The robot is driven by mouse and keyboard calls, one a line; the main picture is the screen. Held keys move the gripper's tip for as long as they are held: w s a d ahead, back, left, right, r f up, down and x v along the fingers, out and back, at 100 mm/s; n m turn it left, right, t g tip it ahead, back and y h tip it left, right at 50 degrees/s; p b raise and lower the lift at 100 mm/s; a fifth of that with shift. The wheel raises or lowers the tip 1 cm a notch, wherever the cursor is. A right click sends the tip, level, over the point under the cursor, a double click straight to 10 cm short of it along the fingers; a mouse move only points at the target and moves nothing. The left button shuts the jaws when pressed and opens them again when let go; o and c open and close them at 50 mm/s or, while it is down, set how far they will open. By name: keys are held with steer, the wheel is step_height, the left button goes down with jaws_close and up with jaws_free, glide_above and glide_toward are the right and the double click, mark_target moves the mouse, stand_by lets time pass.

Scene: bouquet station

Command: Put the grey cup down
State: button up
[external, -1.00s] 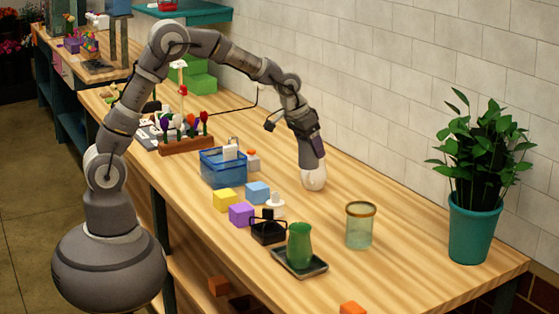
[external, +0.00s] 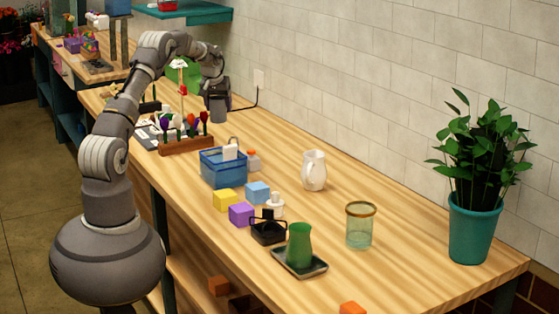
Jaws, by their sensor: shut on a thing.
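My gripper (external: 217,112) is low over the back part of the wooden table, behind the flower rack. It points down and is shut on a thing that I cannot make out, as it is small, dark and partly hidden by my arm. I cannot tell a grey cup apart anywhere in this view.
A flower rack (external: 187,146) and a blue basket (external: 223,171) stand in front of my gripper. A white pitcher (external: 314,172), a glass jar (external: 360,226) and a green vase (external: 299,246) stand further right. The tabletop (external: 275,140) along the wall is clear.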

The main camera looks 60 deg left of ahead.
steer(key=shift+s+a, duration=0.5)
steer(key=shift+a, duration=0.35)
step_height(320, 180, down, 15)
steer(key=shift+d+f+b, duration=0.1)
steer(key=shift+d+b, duration=0.05)
steer(key=shift+b, duration=1.1)
steer(key=shift+f, duration=0.15)
steer(key=o, duration=1.1)
